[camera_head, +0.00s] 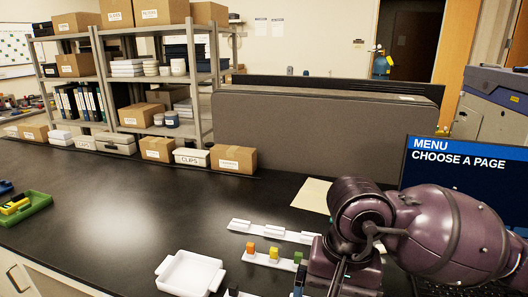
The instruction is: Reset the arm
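My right arm comes in from the right, purple and bulky, with its hand (345,262) low over the black bench (130,220) at the front right. The fingertips are not clearly shown at the bottom edge, so I cannot tell whether this gripper is open or shut. A dark narrow piece (300,280) shows beside the hand; I cannot tell what it is. A screen (458,170) behind the arm reads "MENU CHOOSE A PAGE"; the arm covers its lower part. My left gripper is not in view.
A white tray (189,273) lies left of the hand. White strips (270,231) hold small pieces, including an orange block (250,247) and a yellow block (274,252). A green tray (35,208) is at far left. Boxes (233,159) line the back; the bench's left middle is clear.

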